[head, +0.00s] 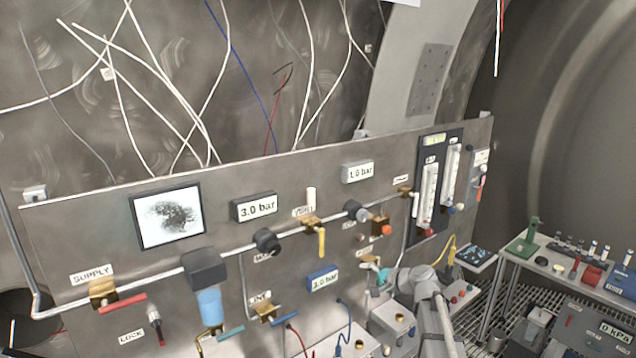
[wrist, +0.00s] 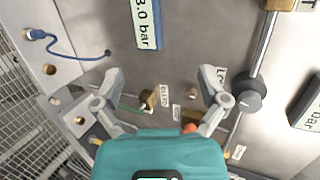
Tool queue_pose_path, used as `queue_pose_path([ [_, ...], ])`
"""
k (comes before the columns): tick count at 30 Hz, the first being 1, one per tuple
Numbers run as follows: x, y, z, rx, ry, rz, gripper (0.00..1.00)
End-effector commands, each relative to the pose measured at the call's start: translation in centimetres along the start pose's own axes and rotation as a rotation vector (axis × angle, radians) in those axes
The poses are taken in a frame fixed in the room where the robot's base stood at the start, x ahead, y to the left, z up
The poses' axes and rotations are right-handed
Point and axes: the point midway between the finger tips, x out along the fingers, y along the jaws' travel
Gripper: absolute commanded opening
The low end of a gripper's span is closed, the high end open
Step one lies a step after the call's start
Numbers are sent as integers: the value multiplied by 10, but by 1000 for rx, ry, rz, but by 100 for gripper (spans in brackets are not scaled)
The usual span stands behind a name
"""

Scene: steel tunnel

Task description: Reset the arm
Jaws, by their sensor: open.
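My gripper (wrist: 162,78) shows in the wrist view with its two grey fingers spread wide and nothing held between them. Its teal body fills the bottom middle of that view. Behind the fingers is the steel panel, with a small brass fitting (wrist: 150,98) showing between them. In the head view my grey arm (head: 418,290) is at the lower right of the panel (head: 110,215), in front of its lower pipework. The fingertips are hard to make out there. I cannot tell whether the gripper touches the panel.
The panel carries a red-handled supply valve (head: 122,303), a blue filter bowl (head: 209,306), a yellow-handled valve (head: 322,240) and flowmeters (head: 427,195). A blue cable (wrist: 70,52) hangs near the gripper. A bench with a green stand (head: 524,245) is at right. Loose wires hang above.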

Motion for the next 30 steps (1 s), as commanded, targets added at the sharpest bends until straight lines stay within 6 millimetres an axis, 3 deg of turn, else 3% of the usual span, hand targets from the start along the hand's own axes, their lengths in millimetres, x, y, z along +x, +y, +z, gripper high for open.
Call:
queue_pose_path([
  [1,3,24,17,-50,-17,58,93],
  [8,1,108,70,-278,-104,347,93],
  [18,-37,224,126,-561,-245,786,93],
  [24,-69,271,145,-675,-318,1015,93],
  [30,-89,290,151,-725,-353,1138,93],
])
